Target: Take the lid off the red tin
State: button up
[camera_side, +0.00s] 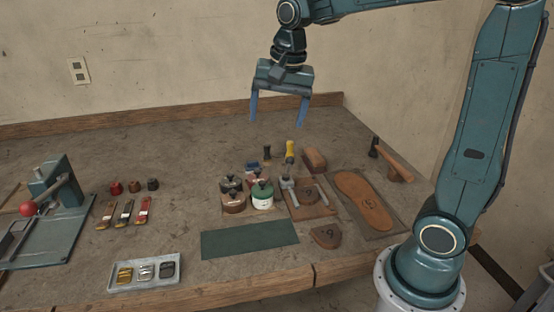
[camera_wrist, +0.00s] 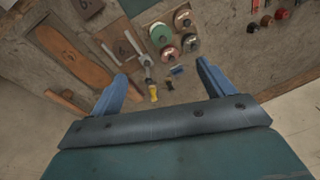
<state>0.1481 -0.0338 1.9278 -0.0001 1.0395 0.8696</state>
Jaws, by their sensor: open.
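My gripper (camera_side: 276,122) is open and empty, high above the back of the bench; its two blue fingers also show in the wrist view (camera_wrist: 162,70). Below it stands a cluster of small round tins with knobbed lids. I cannot tell for certain which tin is the red one. All appear lidded.
Beside the tins are a yellow-handled tool (camera_side: 290,150), a leather sole (camera_side: 362,202) and a hammer (camera_side: 392,160). A green mat (camera_side: 250,238) lies in front.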

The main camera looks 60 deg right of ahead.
jog(key=w+d+f+m+g, duration=0.1)
jog(key=w+d+f+m, duration=0.25)
jog(key=w, duration=0.35)
jog(key=m+g, duration=0.1)
jog(key=m, duration=0.4)
send_over(256, 171)
notch_tip(256, 171, down, 6)
jog(key=shift+f, duration=4.3)
jog(key=shift+f, duration=0.1)
jog(key=shift+f, duration=2.5)
jog(key=shift+c, duration=0.2)
jog(key=c, duration=1)
